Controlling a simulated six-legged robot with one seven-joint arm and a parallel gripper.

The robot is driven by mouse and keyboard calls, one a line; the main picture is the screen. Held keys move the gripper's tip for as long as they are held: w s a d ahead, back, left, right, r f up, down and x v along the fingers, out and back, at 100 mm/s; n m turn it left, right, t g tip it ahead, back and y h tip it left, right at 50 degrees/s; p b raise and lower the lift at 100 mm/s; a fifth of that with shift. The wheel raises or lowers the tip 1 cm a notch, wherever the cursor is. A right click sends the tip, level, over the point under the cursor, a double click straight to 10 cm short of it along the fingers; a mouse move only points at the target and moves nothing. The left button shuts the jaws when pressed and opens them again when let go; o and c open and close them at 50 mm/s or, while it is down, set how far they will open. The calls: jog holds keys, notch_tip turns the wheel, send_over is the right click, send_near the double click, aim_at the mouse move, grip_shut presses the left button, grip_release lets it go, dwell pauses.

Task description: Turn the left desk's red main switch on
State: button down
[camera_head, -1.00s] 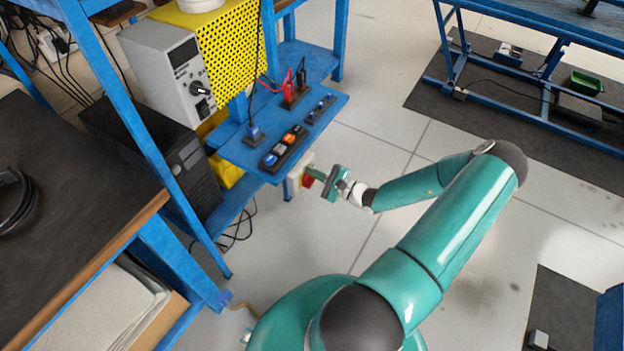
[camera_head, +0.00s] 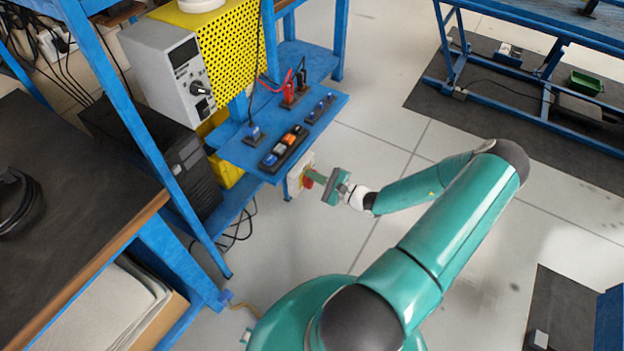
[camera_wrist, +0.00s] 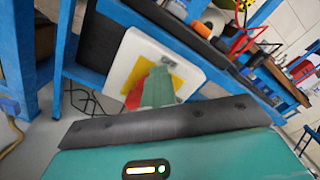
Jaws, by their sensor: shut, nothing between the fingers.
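The red main switch (camera_head: 308,183) sits on a white box with a yellow plate (camera_head: 294,180), below the front edge of the left desk's blue shelf. In the wrist view the red switch (camera_wrist: 134,97) shows beside my fingers, on the yellow backing of the white box (camera_wrist: 128,50). My gripper (camera_head: 314,176) is shut and empty, its green fingertips right in front of the switch. In the wrist view the fingers (camera_wrist: 158,88) cover part of the switch and the yellow plate. I cannot tell whether they touch the switch, nor read its position.
The blue shelf (camera_head: 238,153) above the box carries a strip of rocker switches (camera_head: 284,148) and red and black leads (camera_head: 296,88). A grey instrument (camera_head: 160,75) and a black computer case (camera_head: 185,165) stand to the left. The tiled floor (camera_head: 375,135) to the right is clear.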

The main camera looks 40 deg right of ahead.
jog(key=v, duration=0.7)
jog(key=shift+s+d, duration=0.25)
jog(key=shift+s, duration=0.05)
dwell(0.3)
